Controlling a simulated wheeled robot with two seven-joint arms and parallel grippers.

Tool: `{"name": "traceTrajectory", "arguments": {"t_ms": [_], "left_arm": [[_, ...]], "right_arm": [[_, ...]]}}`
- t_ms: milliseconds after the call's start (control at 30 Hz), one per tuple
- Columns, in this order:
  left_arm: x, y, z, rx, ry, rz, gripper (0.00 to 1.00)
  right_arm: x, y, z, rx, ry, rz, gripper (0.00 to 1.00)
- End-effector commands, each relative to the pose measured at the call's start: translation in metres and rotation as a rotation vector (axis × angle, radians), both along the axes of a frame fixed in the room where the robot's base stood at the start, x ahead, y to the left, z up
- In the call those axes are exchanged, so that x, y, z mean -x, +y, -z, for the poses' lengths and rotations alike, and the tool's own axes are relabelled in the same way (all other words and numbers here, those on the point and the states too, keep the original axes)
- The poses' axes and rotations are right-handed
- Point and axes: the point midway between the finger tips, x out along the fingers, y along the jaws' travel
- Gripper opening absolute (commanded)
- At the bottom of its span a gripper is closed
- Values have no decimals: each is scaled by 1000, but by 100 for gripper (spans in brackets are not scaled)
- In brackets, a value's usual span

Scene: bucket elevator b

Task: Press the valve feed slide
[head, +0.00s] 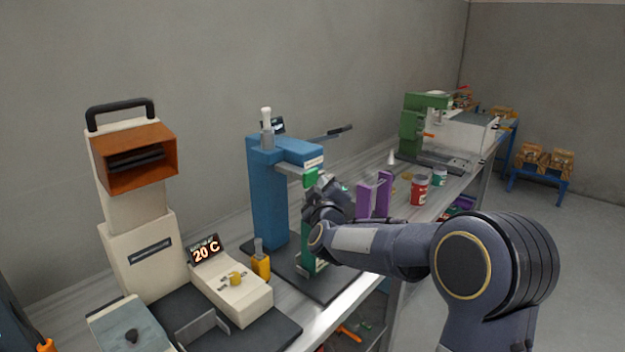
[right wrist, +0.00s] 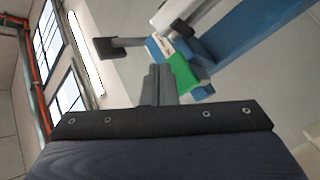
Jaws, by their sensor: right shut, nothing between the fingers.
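A tall blue press (head: 268,205) stands on a dark base plate on the bench, with a lever at its top. A green part (head: 310,178) sits under its head, and another green part (head: 315,255) stands lower down. I cannot tell which part is the valve feed slide. My right gripper (head: 318,186) is at the press head, partly hidden by its own wrist. In the right wrist view its fingers (right wrist: 158,84) are shut and empty, close beside the green part (right wrist: 188,74); contact cannot be told. My left gripper is not in view.
A cream machine (head: 140,255) with an orange hood and a cream box with a 20 C display (head: 205,250) stand left. Purple holders (head: 383,194), a red jar (head: 420,190) and a green machine (head: 412,130) stand beyond my right arm.

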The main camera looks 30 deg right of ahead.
Motion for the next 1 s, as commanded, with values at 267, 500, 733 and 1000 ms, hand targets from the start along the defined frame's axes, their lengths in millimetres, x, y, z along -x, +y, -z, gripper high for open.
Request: {"name": "traceTrajectory", "arguments": {"t_ms": [267, 500, 733, 1000], "left_arm": [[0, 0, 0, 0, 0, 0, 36], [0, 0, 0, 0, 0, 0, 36], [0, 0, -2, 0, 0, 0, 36], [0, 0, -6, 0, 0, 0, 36]], "right_arm": [[0, 0, 0, 0, 0, 0, 0], [0, 0, 0, 0, 0, 0, 0], [-1, 1, -1, 0, 0, 0, 0], [-8, 4, 0, 0, 1, -1, 0]]}}
